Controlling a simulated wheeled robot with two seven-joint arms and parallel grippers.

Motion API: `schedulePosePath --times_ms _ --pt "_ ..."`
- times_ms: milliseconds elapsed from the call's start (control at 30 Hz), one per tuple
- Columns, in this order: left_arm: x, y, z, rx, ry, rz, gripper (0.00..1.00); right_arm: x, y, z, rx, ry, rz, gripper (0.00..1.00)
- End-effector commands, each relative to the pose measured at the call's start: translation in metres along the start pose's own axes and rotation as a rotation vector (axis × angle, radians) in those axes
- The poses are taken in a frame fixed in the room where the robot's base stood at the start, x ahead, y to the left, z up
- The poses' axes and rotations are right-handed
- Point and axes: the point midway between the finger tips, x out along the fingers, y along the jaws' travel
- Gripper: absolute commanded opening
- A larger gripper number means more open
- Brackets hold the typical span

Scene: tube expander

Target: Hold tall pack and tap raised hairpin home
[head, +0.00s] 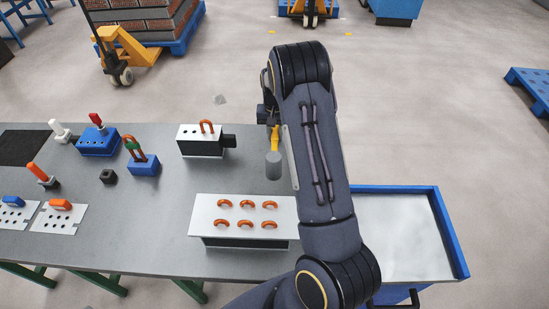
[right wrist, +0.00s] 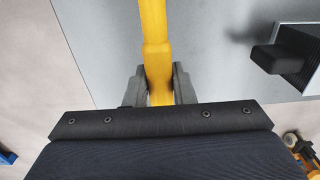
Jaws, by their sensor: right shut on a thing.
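The tall pack (head: 201,145) is a white-topped block with dark holes, standing toward the back of the table. An orange hairpin (head: 206,126) stands up out of its top, and a black block (head: 229,141) is at its right side. The black block also shows in the right wrist view (right wrist: 273,58). My right gripper (right wrist: 158,85) is shut on the yellow handle of a mallet (right wrist: 154,30). In the head view the mallet's grey head (head: 274,165) hangs below the gripper, to the right of the pack and apart from it. My left gripper is out of view.
A white-topped box (head: 215,232) with several orange bends is at the front. Blue blocks (head: 97,145) (head: 143,165) with tools, a small black block (head: 108,176) and hole plates (head: 55,219) are at left. A blue-rimmed tray (head: 455,235) is right.

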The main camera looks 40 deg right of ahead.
Motion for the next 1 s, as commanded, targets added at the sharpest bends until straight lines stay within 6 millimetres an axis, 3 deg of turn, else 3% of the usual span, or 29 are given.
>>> schedulePosePath --times_ms 1000 --pt "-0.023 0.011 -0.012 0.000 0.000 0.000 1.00 -0.045 -0.001 0.052 0.000 0.000 -0.002 0.00"
